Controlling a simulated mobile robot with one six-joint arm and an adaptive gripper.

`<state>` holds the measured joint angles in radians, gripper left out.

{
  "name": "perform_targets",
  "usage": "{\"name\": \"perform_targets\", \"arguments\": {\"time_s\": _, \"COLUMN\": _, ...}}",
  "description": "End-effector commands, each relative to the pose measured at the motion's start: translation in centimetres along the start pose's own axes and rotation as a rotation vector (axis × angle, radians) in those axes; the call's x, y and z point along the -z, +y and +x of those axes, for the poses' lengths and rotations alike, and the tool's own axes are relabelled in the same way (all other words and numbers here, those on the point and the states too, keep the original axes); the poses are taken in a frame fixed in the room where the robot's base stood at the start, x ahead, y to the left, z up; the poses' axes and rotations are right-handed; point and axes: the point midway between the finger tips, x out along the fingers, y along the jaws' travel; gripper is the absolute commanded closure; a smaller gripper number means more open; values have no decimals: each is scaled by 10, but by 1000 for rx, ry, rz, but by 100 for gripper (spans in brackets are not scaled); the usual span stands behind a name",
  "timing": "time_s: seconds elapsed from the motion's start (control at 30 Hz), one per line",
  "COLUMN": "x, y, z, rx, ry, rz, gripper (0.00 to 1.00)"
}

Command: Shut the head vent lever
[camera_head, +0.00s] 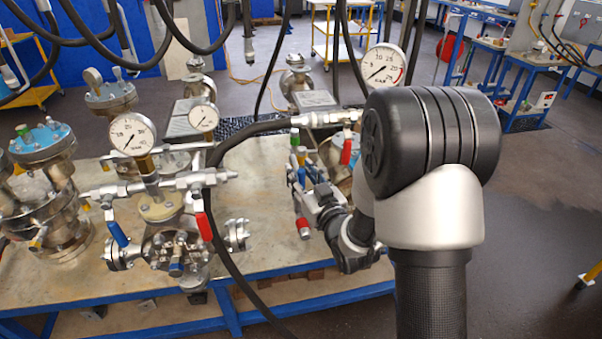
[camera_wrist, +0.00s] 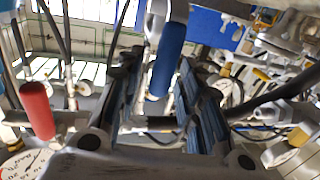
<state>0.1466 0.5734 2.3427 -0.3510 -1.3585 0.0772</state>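My gripper (camera_wrist: 158,95) is open in the wrist view, its two fingers apart. A blue lever handle (camera_wrist: 167,58) lies between them, with a gap on its left side; I cannot tell whether it touches the right finger. A red lever handle (camera_wrist: 37,110) is outside the fingers at the left. In the head view my gripper (camera_head: 303,190) is at the right-hand vessel, partly hidden behind my arm. A red lever handle (camera_head: 347,150) hangs below that vessel's pressure gauge (camera_head: 383,66). No label shows which handle is the head vent lever.
Another flanged vessel (camera_head: 170,238) with gauges, a blue handle (camera_head: 118,235) and a red handle (camera_head: 204,227) stands left of my gripper. A black hose (camera_head: 228,150) curves between the vessels. More vessels crowd the blue-edged table (camera_head: 300,298); floor is open at right.

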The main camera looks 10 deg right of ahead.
Motion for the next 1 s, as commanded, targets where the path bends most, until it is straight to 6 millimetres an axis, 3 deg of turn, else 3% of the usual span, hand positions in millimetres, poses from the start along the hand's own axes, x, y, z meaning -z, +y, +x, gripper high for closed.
{"name": "perform_targets", "arguments": {"time_s": 0.47, "x": 0, "y": 0, "z": 0, "rx": 0, "ry": 0, "rz": 0, "gripper": 100}}
{"name": "perform_targets", "arguments": {"time_s": 1.0, "x": 0, "y": 0, "z": 2, "rx": 0, "ry": 1, "rz": -5, "gripper": 100}}
